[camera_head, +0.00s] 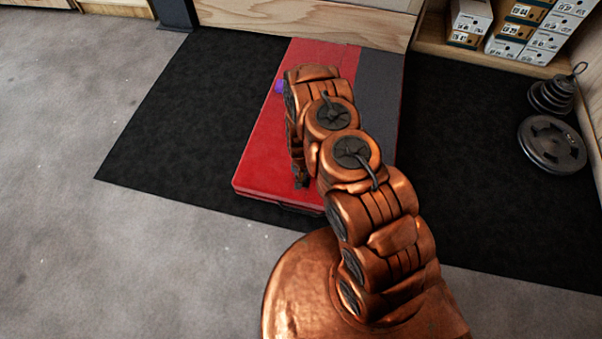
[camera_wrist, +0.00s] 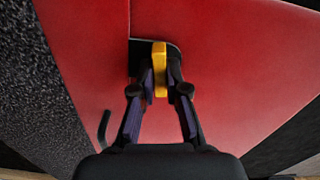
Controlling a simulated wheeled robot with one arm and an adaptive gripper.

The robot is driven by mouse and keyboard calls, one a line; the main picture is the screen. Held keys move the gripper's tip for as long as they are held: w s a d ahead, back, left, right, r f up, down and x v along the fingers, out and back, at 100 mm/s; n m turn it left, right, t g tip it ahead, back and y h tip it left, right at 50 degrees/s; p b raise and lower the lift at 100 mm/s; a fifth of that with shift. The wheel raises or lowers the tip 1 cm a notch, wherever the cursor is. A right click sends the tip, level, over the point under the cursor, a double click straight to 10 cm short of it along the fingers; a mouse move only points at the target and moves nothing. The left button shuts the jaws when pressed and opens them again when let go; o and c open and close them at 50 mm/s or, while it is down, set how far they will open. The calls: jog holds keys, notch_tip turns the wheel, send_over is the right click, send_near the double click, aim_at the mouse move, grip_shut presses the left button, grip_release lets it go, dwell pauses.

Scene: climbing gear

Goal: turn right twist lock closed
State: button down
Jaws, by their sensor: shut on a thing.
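The yellow twist lock (camera_wrist: 159,57) stands upright in a dark recess in the red surface of a large case or pad (camera_wrist: 220,40). My gripper (camera_wrist: 160,84) is shut on the twist lock, with one purple-and-black finger on each side of it. The twist lock and the fingertips cannot be made out there.
The black mat (camera_head: 180,110) has free room left of the case. Weight plates (camera_head: 552,145) lie at the right, and shoe boxes (camera_head: 530,28) stand on a wooden shelf at the back right. A small purple thing (camera_head: 279,87) shows beside my arm. A black hook-like piece (camera_wrist: 104,128) shows at the lower left.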

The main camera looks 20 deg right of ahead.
jog(key=shift+m+p, duration=0.6)
jog(key=shift+m, duration=0.4)
jog(key=c, duration=1.2)
grip_release()
jog(key=shift+r, duration=6)
